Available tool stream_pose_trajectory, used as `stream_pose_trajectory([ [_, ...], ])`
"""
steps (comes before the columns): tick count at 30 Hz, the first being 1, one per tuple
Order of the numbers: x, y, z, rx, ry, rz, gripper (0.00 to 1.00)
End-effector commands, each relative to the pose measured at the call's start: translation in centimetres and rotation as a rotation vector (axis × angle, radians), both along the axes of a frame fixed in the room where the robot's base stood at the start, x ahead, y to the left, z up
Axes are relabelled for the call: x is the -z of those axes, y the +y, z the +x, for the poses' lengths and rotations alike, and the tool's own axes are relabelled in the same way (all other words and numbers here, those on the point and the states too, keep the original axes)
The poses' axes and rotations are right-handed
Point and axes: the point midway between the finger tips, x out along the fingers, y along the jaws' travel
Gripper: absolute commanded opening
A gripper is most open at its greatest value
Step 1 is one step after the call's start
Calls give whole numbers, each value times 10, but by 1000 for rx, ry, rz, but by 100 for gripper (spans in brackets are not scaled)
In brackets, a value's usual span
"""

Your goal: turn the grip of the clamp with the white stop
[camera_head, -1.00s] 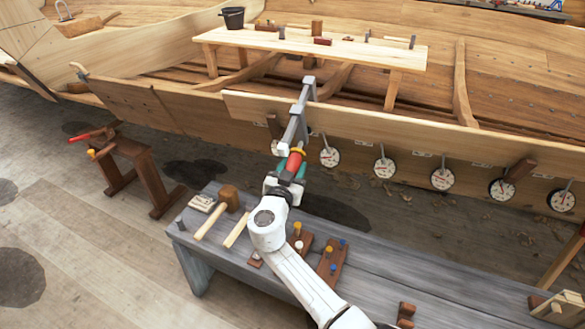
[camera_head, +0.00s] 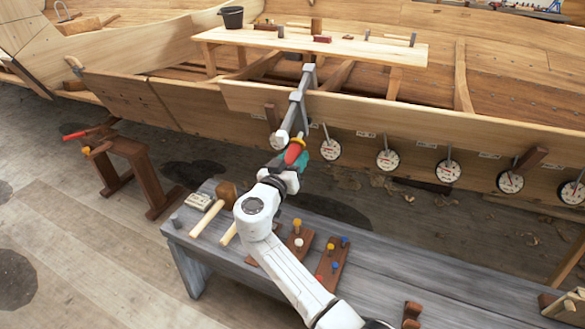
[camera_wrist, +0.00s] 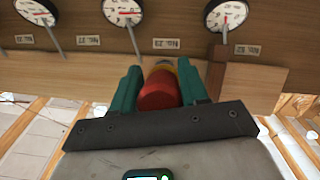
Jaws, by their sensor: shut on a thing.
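A grey bar clamp (camera_head: 296,104) hangs over the hull's top plank, with a pale, whitish cylindrical end (camera_head: 281,137) at its lower left. A red grip (camera_head: 293,152) sits just below it. My gripper (camera_head: 296,158) is shut on this grip from below. In the wrist view, the red grip (camera_wrist: 159,91) lies between my two green fingers, with a yellow collar behind its far end. My gripper is seen tilted in the head view. How the grip joins the clamp is partly hidden, and I cannot tell how far it is turned.
Several round dial gauges (camera_head: 387,160) hang along the plank to the right. Below, a grey bench (camera_head: 400,262) bears a mallet (camera_head: 224,192) and peg boards (camera_head: 331,264). A brown trestle (camera_head: 133,160) stands left. A plank table (camera_head: 355,49) stands inside the hull.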

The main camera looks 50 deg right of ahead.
Motion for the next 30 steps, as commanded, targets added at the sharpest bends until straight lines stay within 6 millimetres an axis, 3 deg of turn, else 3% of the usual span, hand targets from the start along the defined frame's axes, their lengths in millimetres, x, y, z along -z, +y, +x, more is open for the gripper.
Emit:
stream_pose_trajectory([
  [30,-2,-1,-5,332,821,-385,13],
])
